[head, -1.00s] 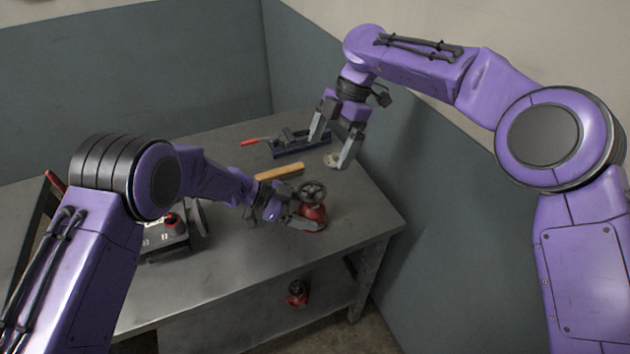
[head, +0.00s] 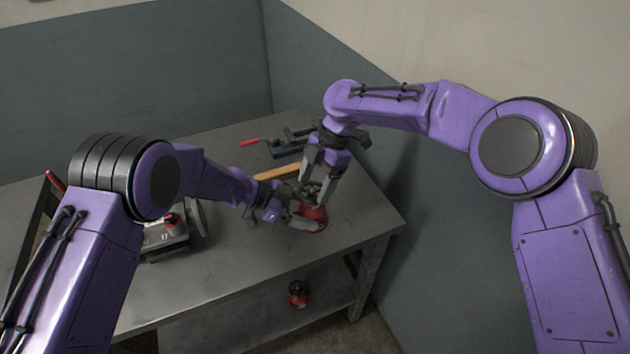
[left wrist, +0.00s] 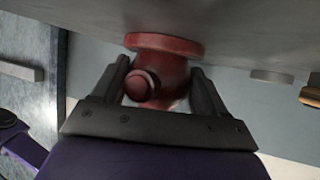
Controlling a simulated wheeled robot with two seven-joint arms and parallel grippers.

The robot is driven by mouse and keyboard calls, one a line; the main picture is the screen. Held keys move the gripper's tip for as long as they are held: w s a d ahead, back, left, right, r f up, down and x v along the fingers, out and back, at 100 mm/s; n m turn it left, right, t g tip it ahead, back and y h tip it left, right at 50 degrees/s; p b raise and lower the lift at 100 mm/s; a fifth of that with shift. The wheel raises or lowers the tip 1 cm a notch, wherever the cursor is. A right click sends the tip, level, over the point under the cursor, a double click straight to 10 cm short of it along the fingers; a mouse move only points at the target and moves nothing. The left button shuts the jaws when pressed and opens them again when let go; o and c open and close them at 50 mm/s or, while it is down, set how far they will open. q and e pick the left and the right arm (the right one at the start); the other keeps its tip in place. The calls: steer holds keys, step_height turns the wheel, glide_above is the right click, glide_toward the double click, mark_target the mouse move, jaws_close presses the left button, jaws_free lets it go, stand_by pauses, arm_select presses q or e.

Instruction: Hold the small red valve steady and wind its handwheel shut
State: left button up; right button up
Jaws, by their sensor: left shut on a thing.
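The small red valve (head: 313,218) stands on the workbench near its right end, with its dark handwheel (head: 311,187) on top. My left gripper (head: 304,221) is shut on the valve's body from the left. In the left wrist view the red body (left wrist: 168,72) sits between the two fingers (left wrist: 160,92), with a round flange and a round stub showing. My right gripper (head: 312,191) is above the valve, pointing down, its fingers apart on either side of the handwheel. The fingers partly hide the wheel, and I cannot tell whether they touch it.
A wooden bar (head: 277,173) lies just behind the valve. A dark blue tool with a red handle (head: 285,149) lies farther back. A grey device with a red knob (head: 167,236) stands at left. Another red valve (head: 297,294) is on the lower shelf. The bench front is clear.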

steer(key=shift+m, duration=0.3)
steer(key=m, duration=0.1)
steer(key=m+t, duration=0.1)
steer(key=m, duration=0.1)
steer(key=shift+s+m+t+y, duration=0.2)
steer(key=shift+m+t+y, duration=0.1)
steer(key=m+t, duration=0.1)
steer(key=m, duration=0.3)
steer(key=shift+s+t, duration=0.2)
steer(key=shift+t, duration=0.2)
steer(key=m+t, duration=0.1)
steer(key=m, duration=0.4)
steer(key=shift+s+a+t, duration=0.1)
steer(key=shift+s+t, duration=0.1)
steer(key=shift+t, duration=0.2)
steer(key=shift+s+a+m+t+h, duration=0.15)
steer(key=shift+m+h, duration=0.25)
steer(key=shift+m, duration=0.55)
steer(key=shift+d+m+t+h, duration=0.1)
steer(key=shift+m+t+h, duration=0.25)
steer(key=shift+m, duration=0.9)
steer(key=shift+a, duration=0.1)
steer(key=o, duration=1.1)
steer(key=shift+r, duration=0.1)
